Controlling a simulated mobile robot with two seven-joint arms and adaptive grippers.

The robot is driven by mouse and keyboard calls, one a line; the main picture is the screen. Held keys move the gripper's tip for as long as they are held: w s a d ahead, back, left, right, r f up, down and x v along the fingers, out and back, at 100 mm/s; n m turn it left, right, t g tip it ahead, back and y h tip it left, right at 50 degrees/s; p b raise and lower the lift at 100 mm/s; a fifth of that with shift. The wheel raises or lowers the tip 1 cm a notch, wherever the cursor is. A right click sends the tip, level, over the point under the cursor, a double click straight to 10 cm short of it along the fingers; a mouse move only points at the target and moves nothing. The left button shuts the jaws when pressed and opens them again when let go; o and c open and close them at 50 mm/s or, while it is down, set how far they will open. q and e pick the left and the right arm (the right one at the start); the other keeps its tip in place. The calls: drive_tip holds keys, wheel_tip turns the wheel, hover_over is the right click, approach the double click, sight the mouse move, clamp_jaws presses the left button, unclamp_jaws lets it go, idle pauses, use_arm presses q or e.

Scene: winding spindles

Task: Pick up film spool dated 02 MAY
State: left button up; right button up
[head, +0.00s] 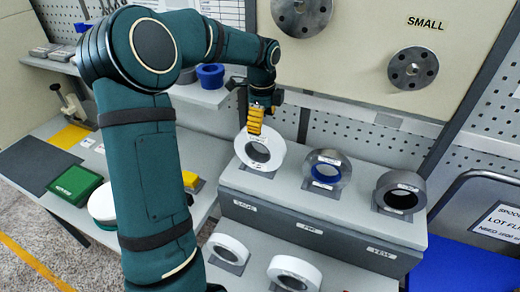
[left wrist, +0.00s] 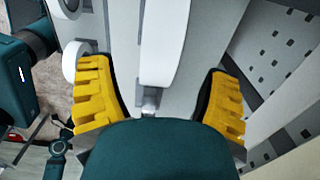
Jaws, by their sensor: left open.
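My left gripper (head: 254,121) is above the white spool (head: 245,152) at the left end of the upper rack step. In the left wrist view, my left gripper (left wrist: 160,100) is open. Its yellow fingers stand apart on both sides of a white spool's rim (left wrist: 165,45), with gaps on each side. A grey spool with a blue core (head: 327,158) and a dark grey spool (head: 399,180) stand further right on that step. Two white spools, one at left (head: 215,248) and one at right (head: 310,272), sit on the lower step. Their date labels are too small to read. My right gripper is out of view.
The grey stepped rack (head: 300,212) holds the spools in cradles. A perforated panel (head: 350,130) rises close behind it. A blue surface (head: 460,265) and a sign frame (head: 498,222) are at right. A green box (head: 75,187) sits on the left bench.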

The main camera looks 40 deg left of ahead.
use_arm(q)
drive_tip(key=f, duration=0.5)
drive_tip(key=shift+s+a+f, duration=0.1)
drive_tip(key=shift+a+f, duration=0.05)
drive_tip(key=shift+a, duration=0.1)
clamp_jaws()
